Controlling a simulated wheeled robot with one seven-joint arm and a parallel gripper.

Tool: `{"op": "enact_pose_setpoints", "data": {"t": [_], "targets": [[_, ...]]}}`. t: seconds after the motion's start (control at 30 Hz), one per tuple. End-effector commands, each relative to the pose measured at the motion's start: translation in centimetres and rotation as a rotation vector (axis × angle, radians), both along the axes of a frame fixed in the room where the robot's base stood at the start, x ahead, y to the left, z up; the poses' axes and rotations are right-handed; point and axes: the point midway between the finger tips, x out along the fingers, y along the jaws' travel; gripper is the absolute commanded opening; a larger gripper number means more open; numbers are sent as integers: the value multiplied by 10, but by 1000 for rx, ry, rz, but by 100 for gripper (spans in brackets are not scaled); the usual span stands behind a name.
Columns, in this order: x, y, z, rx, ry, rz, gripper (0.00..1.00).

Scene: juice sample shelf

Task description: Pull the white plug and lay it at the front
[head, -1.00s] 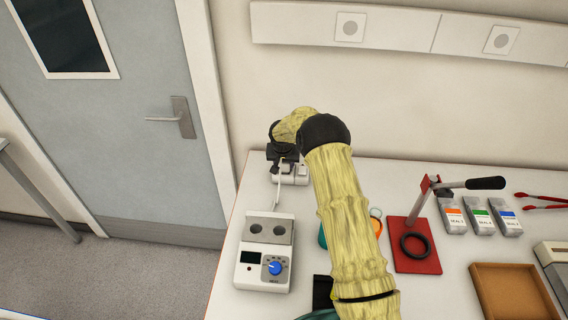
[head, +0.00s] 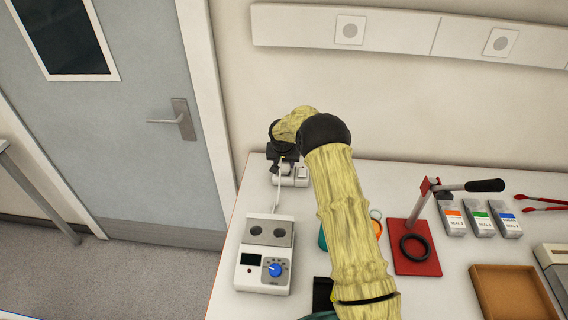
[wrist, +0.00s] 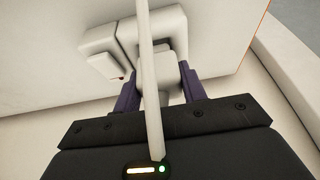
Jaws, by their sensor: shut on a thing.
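The white plug (wrist: 176,80) is between the two dark purple fingers of my gripper (wrist: 160,92), which is shut on it. In the wrist view its white cord (wrist: 148,70) runs up across the picture in front of it. The white socket block (wrist: 108,45) is right behind the plug; I cannot tell whether the plug is clear of it. In the head view the block (head: 298,177) sits at the back left of the table, and my gripper (head: 280,162) is over its left part. The plug itself is mostly hidden there by my gripper.
The cord runs to a white heater box (head: 263,262) with a blue knob. A red press stand (head: 413,262), several labelled packets (head: 478,218) and a brown tray (head: 508,295) stand to the right. My arm crosses the table's middle. The wall is close behind the block.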

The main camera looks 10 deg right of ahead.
Motion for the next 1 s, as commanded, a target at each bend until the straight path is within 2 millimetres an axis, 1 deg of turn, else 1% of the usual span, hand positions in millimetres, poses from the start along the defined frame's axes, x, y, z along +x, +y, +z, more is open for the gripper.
{"op": "enact_pose_setpoints", "data": {"t": [0.33, 1.0], "targets": [[0, 0, 1, 0, 0, 0, 10], [0, 0, 22, 0, 0, -1, 10]]}}
